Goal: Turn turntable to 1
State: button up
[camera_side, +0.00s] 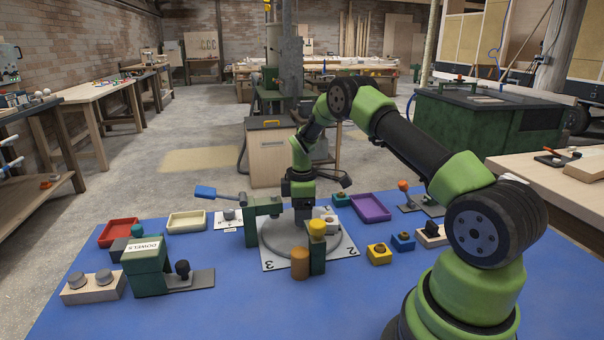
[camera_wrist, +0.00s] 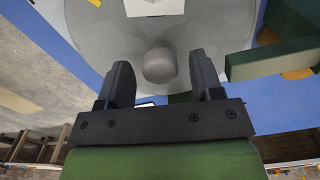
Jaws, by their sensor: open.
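The turntable (camera_side: 272,236) is a round grey disc on a white plate in the middle of the blue mat. The plate's front corners show a 3 (camera_side: 268,265) and a 2 (camera_side: 352,253); no 1 is readable. My gripper (camera_side: 302,214) points down over the disc. In the wrist view my gripper (camera_wrist: 160,72) is open, its two dark fingers apart on either side of a round grey knob (camera_wrist: 160,63) on the disc (camera_wrist: 105,38). I cannot tell how far the fingertips are above the disc.
A purple tray (camera_side: 371,208) and a green DOWELS dispenser (camera_side: 147,268) stand farther out.

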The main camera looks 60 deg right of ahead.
notch_tip(320, 180, up, 10)
dwell(0.3)
jog(key=shift+m, duration=0.6)
notch_tip(320, 180, down, 10)
jog(key=shift+f, duration=0.1)
grip_shut()
jog(key=shift+n, duration=1.6)
